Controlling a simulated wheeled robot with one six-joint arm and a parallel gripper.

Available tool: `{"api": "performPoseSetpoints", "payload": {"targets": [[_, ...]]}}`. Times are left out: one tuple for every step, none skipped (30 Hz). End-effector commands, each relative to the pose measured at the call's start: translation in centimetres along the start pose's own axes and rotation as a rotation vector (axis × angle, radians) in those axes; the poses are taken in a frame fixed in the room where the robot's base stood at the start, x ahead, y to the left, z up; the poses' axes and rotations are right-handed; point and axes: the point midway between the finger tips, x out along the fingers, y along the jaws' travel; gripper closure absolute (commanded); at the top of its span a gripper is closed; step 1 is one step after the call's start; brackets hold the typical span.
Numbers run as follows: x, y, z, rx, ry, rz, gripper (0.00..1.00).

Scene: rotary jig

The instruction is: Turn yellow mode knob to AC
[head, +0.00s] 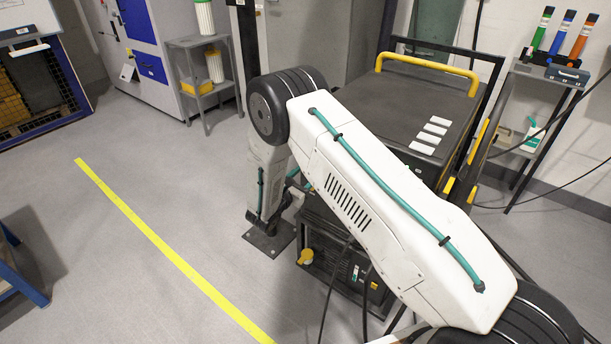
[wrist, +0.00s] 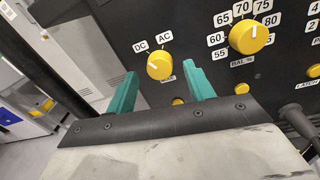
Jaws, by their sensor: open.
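The yellow mode knob (wrist: 160,66) is on a dark panel in the wrist view, with a DC label (wrist: 141,45) at its upper left and an AC label (wrist: 165,38) above it. Its pale mark looks turned toward the DC side, but is small. My gripper (wrist: 163,80) is open, its teal fingers appearing to either side of the knob. The knob shows between the fingertips; I cannot tell whether they touch it or how far away it is. A label below the knob is partly hidden. In the head view my arm covers part of the machine.
A larger yellow knob (wrist: 248,38) with a numbered scale is to the right on the panel. In the head view, a black machine (head: 410,95) with a yellow handle (head: 428,66) stands behind my arm. Open floor is left.

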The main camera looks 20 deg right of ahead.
Motion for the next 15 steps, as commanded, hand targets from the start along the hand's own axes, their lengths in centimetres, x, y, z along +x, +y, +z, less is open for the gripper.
{"api": "performPoseSetpoints", "payload": {"targets": [[0.57,-0.05,-0.02,0.0,0.0,-0.001,0.47],[0.82,-0.07,-0.02,0.0,0.0,-0.001,0.47],[1.11,-0.09,-0.02,0.0,0.0,-0.002,0.47],[1.27,-0.09,-0.03,0.0,0.001,-0.002,0.47],[1.39,-0.09,-0.02,0.0,0.001,-0.002,0.47],[1.48,-0.08,-0.02,0.0,0.001,-0.001,0.47],[1.51,-0.07,-0.02,0.0,0.001,-0.001,0.47],[1.53,-0.06,-0.02,0.0,0.001,-0.001,0.47],[1.53,-0.05,-0.02,0.0,0.001,-0.001,0.47],[1.52,-0.05,-0.02,0.0,0.001,-0.001,0.47],[1.51,-0.05,-0.02,0.0,0.001,-0.001,0.47],[1.5,-0.04,-0.01,0.0,0.001,-0.001,0.47],[1.5,-0.04,-0.01,0.0,0.001,-0.001,0.47],[1.49,-0.04,-0.01,0.0,0.001,-0.001,0.55],[1.48,-0.03,-0.01,0.0,0.001,0.0,0.67]]}}
